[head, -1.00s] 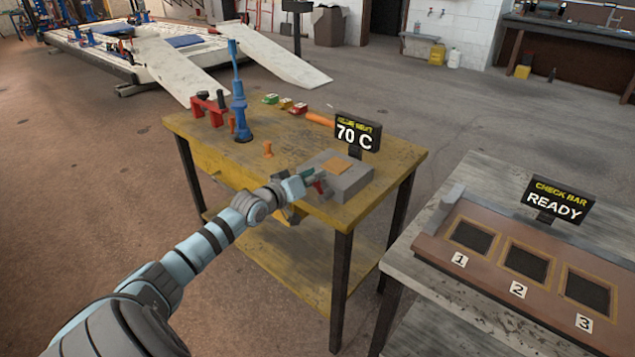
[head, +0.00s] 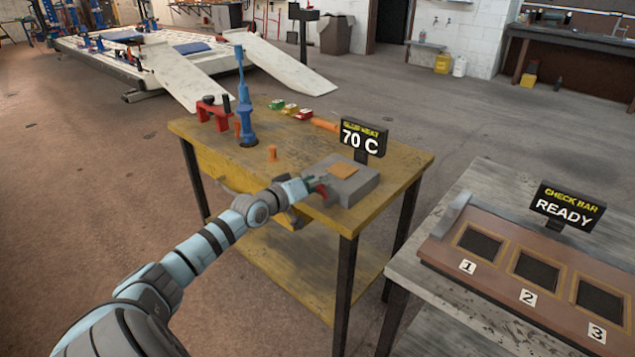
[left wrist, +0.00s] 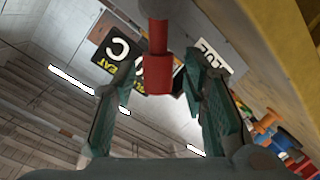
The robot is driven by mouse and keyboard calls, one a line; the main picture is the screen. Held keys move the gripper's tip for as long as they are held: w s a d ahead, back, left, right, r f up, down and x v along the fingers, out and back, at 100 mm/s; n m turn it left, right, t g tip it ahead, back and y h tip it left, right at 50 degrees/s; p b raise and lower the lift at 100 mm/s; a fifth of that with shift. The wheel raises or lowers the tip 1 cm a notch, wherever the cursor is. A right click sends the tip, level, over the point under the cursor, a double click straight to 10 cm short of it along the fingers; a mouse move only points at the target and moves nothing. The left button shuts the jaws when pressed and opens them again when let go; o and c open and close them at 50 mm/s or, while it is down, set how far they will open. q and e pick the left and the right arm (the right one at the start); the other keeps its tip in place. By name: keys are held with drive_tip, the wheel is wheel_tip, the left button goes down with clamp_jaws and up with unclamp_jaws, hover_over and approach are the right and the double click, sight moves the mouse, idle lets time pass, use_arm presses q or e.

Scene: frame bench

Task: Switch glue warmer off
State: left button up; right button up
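The glue warmer (head: 350,190) is a grey box with an orange patch on top, at the front right of the yellow workbench. Its sign (head: 363,139) reads 70 C. A red-ended lever (head: 321,191) is on its left side. My left gripper (head: 314,185) is right at this lever and partly covers it. In the left wrist view the red lever end (left wrist: 158,74) shows between the two fingers of my left gripper (left wrist: 165,75), with gaps on both sides. The fingers are apart. My right gripper is out of view.
The yellow workbench (head: 215,150) also holds a blue tool (head: 246,120), a red clamp (head: 213,113), an orange peg (head: 272,153) and small coloured items at the back. A check bar fixture (head: 500,262) with a READY sign (head: 567,206) stands on the grey table at right.

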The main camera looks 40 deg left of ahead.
use_arm(q)
wheel_tip(320, 180, up, 10)
drive_tip(key=shift+r, duration=0.1)
idle(0.4)
